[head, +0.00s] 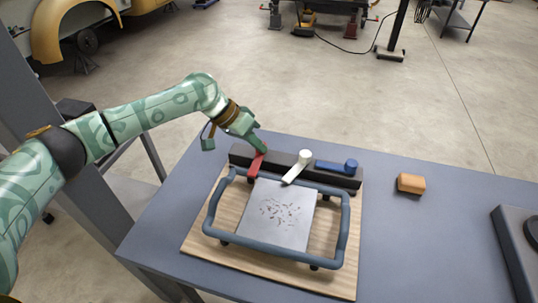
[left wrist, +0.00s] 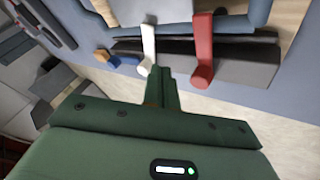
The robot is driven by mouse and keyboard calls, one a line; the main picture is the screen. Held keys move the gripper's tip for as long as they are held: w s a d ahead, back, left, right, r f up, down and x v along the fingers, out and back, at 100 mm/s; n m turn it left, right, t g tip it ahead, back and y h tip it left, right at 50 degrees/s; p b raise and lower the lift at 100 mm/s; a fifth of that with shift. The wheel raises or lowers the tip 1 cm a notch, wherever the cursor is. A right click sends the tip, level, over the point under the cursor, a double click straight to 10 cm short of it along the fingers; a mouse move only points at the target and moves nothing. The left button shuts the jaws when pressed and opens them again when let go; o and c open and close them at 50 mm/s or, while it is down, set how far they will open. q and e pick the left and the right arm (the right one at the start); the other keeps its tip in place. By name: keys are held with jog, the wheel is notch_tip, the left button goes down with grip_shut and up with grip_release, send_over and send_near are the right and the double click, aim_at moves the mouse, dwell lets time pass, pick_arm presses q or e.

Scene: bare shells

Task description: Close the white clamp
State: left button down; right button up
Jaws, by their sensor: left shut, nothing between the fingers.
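The white clamp (head: 297,167) is a lever with a round knob end on a dark bar (head: 240,154). Its arm slants off the bar toward the grey plate (head: 285,204). The white clamp also shows in the left wrist view (left wrist: 148,44), upright in the picture. My left gripper (head: 262,150) is shut and empty, at the bar's back edge close to the red clamp (head: 256,165). In the left wrist view its fingertips (left wrist: 160,72) appear just beside the white clamp's knob end; contact cannot be told. My right gripper is not in view.
The blue clamp (head: 335,166) lies along the bar at its right. A blue tubular frame (head: 345,235) surrounds the plate on a wooden board (head: 195,240). An orange-brown block (head: 411,183) and a dark device (head: 515,240) are to the right. Table between is clear.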

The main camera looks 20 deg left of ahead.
aim_at(279, 164)
pick_arm(q)
jog(key=b+x, duration=0.2)
jog(key=x, duration=0.6)
jog(key=shift+f, duration=0.25)
jog(key=shift+w+d+f, duration=0.15)
jog(key=shift+d+f, duration=0.05)
jog(key=shift+f, duration=0.1)
jog(key=shift+d+f+b, duration=0.2)
jog(key=shift+b, duration=0.1)
